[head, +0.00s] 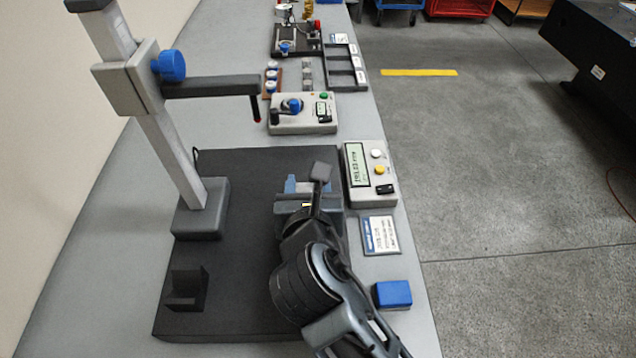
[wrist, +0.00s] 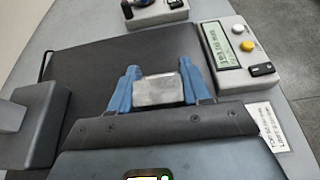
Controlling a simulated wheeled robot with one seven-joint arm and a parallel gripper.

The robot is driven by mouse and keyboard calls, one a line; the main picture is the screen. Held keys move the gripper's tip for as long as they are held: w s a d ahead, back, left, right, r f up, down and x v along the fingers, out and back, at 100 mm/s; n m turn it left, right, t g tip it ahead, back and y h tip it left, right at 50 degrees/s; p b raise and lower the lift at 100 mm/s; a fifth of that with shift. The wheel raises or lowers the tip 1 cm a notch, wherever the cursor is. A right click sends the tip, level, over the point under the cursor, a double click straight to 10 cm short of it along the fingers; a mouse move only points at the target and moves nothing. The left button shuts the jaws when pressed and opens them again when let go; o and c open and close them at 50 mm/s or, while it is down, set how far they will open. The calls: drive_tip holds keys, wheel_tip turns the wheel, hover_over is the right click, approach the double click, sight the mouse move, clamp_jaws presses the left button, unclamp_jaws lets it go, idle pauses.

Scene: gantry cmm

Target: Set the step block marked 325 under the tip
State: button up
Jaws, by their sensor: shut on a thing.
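My gripper (head: 309,187) is over the dark surface plate (head: 240,165), with its blue fingers shut on a grey metallic block (wrist: 158,90). The tip (head: 257,122) is a small red-ended point under the stand's horizontal arm (head: 210,87), to the left of and farther back than my gripper. A dark L-shaped block (head: 186,289) stands on the plate's near left, with no readable mark.
The stand's column base (head: 200,208) sits on the plate's left. A display box (head: 370,175), a label card (head: 380,236) and a blue block (head: 392,294) line the right. A control box (head: 303,115) lies behind. The plate between base and gripper is clear.

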sight(274, 193)
drive_tip(key=shift+a+f+b, duration=0.25)
drive_tip(key=shift+a+b, duration=0.9)
drive_tip(key=shift+a, duration=0.15)
drive_tip(key=shift+a+r, duration=0.25)
drive_tip(key=shift+a, duration=0.05)
drive_tip(key=shift+a+p, duration=0.3)
drive_tip(key=shift+p, duration=0.15)
drive_tip(key=shift+w+a+f+p, duration=0.1)
drive_tip(key=shift+a+p, duration=0.3)
drive_tip(key=shift+a, duration=0.55)
drive_tip(key=shift+f, duration=0.45)
drive_tip(key=o, duration=1.3)
drive_tip(key=shift+o, duration=0.2)
drive_tip(key=shift+v, duration=3.95)
